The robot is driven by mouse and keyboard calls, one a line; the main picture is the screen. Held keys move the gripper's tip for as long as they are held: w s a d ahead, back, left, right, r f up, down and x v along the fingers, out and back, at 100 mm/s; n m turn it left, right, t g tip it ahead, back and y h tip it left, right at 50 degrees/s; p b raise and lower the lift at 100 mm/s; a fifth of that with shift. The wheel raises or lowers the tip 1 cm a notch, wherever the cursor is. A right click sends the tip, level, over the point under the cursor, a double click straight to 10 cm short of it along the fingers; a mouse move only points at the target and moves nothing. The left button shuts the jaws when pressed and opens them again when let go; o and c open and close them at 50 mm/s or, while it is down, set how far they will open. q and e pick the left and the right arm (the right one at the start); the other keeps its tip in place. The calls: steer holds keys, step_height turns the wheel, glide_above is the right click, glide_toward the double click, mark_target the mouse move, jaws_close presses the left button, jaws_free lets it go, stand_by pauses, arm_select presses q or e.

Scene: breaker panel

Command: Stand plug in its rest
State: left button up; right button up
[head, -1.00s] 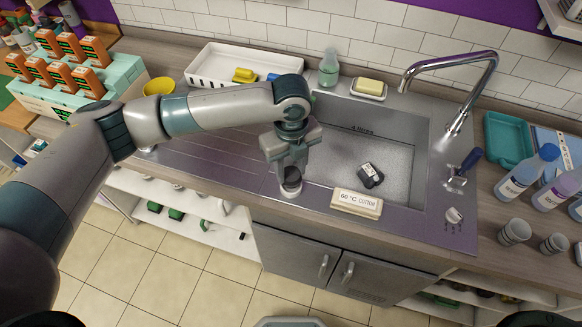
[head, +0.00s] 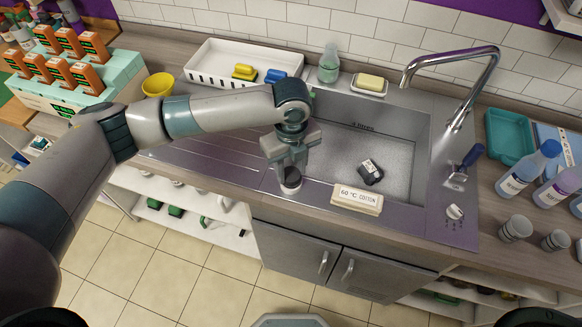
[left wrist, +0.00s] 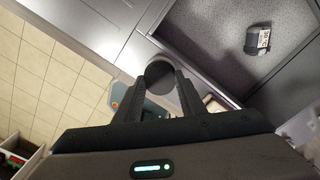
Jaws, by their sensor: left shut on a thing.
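My left gripper (head: 290,172) is over the front rim of the sink (head: 335,185), pointing down. It is shut on the dark round plug (head: 291,176), which shows as a dark disc between the fingers in the left wrist view (left wrist: 160,76). A small white round rest (head: 290,188) is on the counter edge directly below the plug. The plug is at the rest's mouth in the head view; whether it touches or sits inside I cannot tell. My right gripper is not in view.
A dark labelled object (head: 370,172) lies in the sink. A "60 °C cotton" block (head: 357,199) stands close right of the rest. The tap (head: 455,85) and soap dish (head: 369,86) are behind. The left drainboard (head: 205,158) is clear.

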mark_target(291, 174)
arm_select(q)
steer(key=shift+f, duration=0.35)
steer(key=o, duration=1.1)
steer(key=shift+o, duration=0.2)
steer(key=shift+r, duration=0.1)
steer(key=shift+r+b, duration=0.45)
steer(key=shift+r, duration=0.15)
step_height(291, 174, up, 16)
steer(key=b, duration=0.4)
steer(key=shift+b, duration=0.35)
